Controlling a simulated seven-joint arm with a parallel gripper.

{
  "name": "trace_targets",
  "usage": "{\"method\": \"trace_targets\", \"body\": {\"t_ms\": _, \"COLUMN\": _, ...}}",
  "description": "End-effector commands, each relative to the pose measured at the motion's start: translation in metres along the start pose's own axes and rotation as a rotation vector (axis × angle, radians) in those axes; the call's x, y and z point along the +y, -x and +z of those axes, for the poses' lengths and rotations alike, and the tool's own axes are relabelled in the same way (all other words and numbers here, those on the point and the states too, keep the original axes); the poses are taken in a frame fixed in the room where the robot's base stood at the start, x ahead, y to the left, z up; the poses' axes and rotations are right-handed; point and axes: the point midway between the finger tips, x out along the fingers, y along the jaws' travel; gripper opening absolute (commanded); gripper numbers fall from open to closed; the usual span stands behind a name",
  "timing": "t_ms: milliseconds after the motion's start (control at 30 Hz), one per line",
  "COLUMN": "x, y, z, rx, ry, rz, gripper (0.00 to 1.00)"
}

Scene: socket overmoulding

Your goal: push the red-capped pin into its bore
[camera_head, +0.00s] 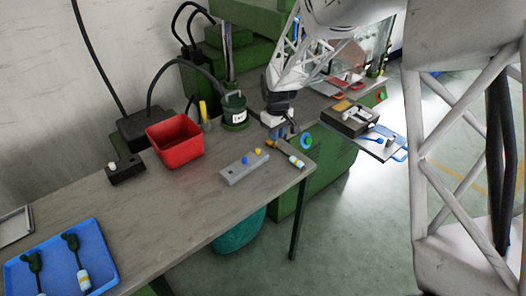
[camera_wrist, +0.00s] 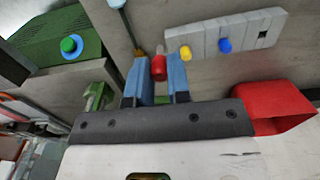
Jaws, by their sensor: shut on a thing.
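The grey block (camera_head: 243,169) lies near the table's right end, with a blue pin (camera_head: 245,160) and a yellow pin (camera_head: 258,151) standing in it. In the wrist view the grey block (camera_wrist: 204,37) runs across the top, with the yellow pin (camera_wrist: 185,53) and blue pin (camera_wrist: 225,45). My gripper (camera_wrist: 157,62) is shut on the red-capped pin (camera_wrist: 158,68), held between its blue fingers close to the block's left end. Whether the pin's tip is in a bore cannot be told. In the head view my gripper (camera_head: 277,132) is beyond the block; the red pin is hidden there.
A tool with an orange and pale handle (camera_head: 296,160) lies right of the block; its shaft ends near my fingers. A red bin (camera_head: 176,143) and a green canister (camera_head: 234,112) stand at the back. A blue tray (camera_head: 62,262) lies front left. The table's middle is clear.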

Motion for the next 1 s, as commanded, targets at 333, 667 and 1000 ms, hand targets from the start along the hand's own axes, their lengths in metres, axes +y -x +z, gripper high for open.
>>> {"method": "trace_targets", "body": {"t_ms": 333, "x": 0.118, "y": 0.014, "z": -0.018, "rx": 0.000, "ry": -0.161, "rz": 0.000, "gripper": 0.00}}
{"method": "trace_targets", "body": {"t_ms": 667, "x": 0.232, "y": 0.026, "z": -0.015, "rx": -0.001, "ry": -0.308, "rz": 0.000, "gripper": 0.00}}
{"method": "trace_targets", "body": {"t_ms": 1000, "x": 0.345, "y": 0.036, "z": 0.009, "rx": -0.001, "ry": -0.453, "rz": 0.000, "gripper": 0.00}}
